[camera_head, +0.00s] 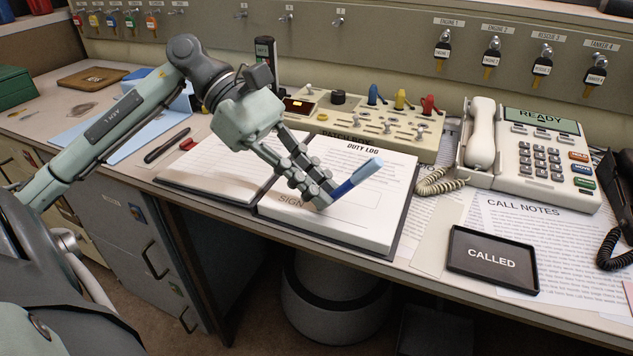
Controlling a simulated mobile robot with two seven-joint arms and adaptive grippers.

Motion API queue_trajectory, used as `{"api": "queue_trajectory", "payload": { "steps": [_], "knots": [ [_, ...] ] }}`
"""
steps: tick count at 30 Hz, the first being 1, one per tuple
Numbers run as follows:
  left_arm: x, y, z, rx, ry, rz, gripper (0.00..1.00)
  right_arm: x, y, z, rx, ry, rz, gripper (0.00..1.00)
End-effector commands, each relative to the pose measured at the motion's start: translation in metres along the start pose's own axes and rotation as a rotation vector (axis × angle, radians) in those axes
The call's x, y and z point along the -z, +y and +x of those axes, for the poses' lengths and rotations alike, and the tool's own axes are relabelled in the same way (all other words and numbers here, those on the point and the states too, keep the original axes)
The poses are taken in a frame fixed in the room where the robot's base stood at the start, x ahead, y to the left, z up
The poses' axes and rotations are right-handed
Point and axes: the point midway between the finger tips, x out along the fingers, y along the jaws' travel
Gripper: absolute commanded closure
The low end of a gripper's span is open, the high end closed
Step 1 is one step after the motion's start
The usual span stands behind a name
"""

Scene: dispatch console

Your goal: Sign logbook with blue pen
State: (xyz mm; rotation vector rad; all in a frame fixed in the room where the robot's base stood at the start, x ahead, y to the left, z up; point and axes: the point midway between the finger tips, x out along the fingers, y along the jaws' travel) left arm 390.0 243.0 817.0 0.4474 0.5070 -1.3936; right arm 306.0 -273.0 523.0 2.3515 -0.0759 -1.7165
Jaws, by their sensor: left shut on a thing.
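The open logbook (379,194) lies on the desk near its front edge, with "DUTY LOG" printed at the top of its right page and "SIGN" near the bottom left of that page. My left gripper (325,197) is over the right page, shut on a blue pen (357,179). The pen is tilted, with its light blue end up and to the right. Its lower end is hidden by the fingers, so I cannot tell whether it touches the page. My right gripper is not in view.
A patch panel (375,124) with coloured levers stands behind the logbook. A desk phone (540,155) is to the right, with a black "CALLED" tray (492,261) in front. Dark and red pens (167,146) lie left of the book. Keys hang on the back panel.

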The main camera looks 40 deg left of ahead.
Motion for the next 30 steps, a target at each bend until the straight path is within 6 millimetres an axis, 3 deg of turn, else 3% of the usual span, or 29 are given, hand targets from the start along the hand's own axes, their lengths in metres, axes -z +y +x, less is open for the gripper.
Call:
{"api": "queue_trajectory", "payload": {
  "steps": [30],
  "knots": [
    [-0.010, 0.009, 0.018, 0.001, 0.001, 0.000, 1.00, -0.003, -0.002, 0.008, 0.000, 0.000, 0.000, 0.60]
  ]
}}
